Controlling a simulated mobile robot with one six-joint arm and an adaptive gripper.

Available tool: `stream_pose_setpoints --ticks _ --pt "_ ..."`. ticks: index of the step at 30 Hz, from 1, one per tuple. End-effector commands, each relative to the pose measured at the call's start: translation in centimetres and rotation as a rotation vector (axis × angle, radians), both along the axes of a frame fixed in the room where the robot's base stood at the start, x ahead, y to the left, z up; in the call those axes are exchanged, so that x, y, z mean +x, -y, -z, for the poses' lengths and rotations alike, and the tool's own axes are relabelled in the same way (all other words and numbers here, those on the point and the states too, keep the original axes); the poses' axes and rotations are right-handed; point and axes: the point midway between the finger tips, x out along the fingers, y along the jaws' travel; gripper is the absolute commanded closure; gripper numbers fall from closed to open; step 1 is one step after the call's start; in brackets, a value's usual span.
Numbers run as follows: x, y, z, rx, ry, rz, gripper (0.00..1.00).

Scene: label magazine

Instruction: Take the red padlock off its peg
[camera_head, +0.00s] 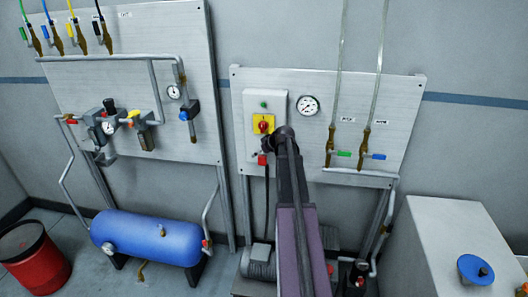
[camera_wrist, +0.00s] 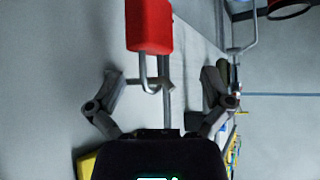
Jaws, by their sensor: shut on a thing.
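The red padlock (camera_wrist: 149,26) shows at the top of the wrist view, its grey shackle (camera_wrist: 146,72) toward my gripper (camera_wrist: 166,84). In the head view the padlock (camera_head: 262,160) hangs just below my gripper (camera_head: 268,143), in front of the lower part of the switch box. A short grey peg (camera_wrist: 132,80) lies by the shackle's bend. I cannot tell whether the shackle is still around it.
The white switch box (camera_head: 280,106) carries a yellow plate with a red knob (camera_head: 263,124) just above my gripper. A gauge (camera_head: 308,106) and valves with hoses are to the right. A blue tank (camera_head: 150,236) stands lower left. A grey cabinet (camera_head: 430,240) stands at right.

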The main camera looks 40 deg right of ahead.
Motion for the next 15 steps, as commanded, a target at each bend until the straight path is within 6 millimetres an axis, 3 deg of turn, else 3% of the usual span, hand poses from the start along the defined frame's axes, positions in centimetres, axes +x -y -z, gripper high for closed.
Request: stream_pose_setpoints --ticks 15 --pt "-2.2 0.2 -2.4 0.002 0.002 0.001 0.18"
